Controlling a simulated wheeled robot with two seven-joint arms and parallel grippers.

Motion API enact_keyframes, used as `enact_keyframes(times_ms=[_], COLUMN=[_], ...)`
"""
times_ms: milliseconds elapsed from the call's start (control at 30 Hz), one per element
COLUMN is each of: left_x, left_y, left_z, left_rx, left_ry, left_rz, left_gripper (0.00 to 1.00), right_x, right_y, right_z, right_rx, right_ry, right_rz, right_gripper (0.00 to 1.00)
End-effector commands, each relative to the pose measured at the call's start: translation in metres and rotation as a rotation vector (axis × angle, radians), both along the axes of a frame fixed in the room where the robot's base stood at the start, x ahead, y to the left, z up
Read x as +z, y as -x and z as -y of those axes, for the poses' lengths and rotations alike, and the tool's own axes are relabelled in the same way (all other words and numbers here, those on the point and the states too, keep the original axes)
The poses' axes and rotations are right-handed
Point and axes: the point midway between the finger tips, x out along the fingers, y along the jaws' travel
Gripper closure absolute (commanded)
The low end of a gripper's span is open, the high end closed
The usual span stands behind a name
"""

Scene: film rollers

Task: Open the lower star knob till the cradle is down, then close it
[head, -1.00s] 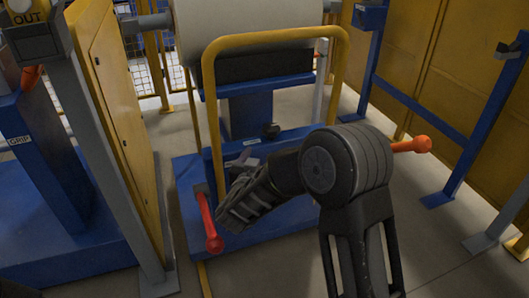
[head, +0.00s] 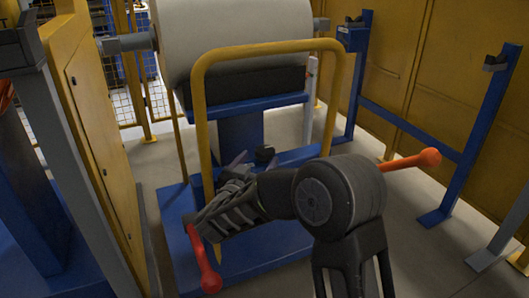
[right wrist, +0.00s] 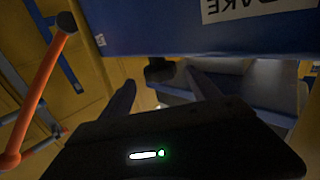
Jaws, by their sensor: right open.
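A dark knob (head: 265,153), which looks like the lower star knob, sits low on the blue lift stand behind a yellow hoop handle (head: 262,47). It also shows in the right wrist view (right wrist: 158,68), ahead of and between my fingers. My right gripper (head: 247,164) is open and empty, close to the knob with a small gap. In the right wrist view its two fingers (right wrist: 163,92) are spread. The dark cradle (head: 265,83) is up under the large white roll (head: 235,35); whether they touch is hard to tell. My left gripper is out of view.
A red-ended lever (head: 206,265) stands at the left of the blue base, and an orange-red handle (head: 428,158) shows at the right. A yellow panel (head: 105,130) stands left. Blue posts (head: 470,140) stand right. A blue, labelled part (right wrist: 200,25) is close above my fingers.

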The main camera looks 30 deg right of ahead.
Motion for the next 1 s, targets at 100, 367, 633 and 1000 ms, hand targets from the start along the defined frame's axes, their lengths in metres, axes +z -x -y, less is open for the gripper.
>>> enact_keyframes(times_ms=[100,367,633,1000], left_x=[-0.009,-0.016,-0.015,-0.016], left_y=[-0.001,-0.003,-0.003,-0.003], left_z=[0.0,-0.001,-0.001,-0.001], left_rx=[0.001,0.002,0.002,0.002], left_ry=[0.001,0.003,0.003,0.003], left_rz=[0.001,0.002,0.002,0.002], left_gripper=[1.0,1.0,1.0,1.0], right_x=[-0.003,-0.002,0.0,0.0], right_y=[-0.013,-0.034,-0.036,-0.036], right_z=[0.016,0.039,0.041,0.041], right_rx=[-0.003,0.0,0.001,0.001], right_ry=[0.0,0.0,0.0,0.0], right_rz=[0.004,0.0,0.0,0.0], right_gripper=[0.29,0.29,0.29,0.55])
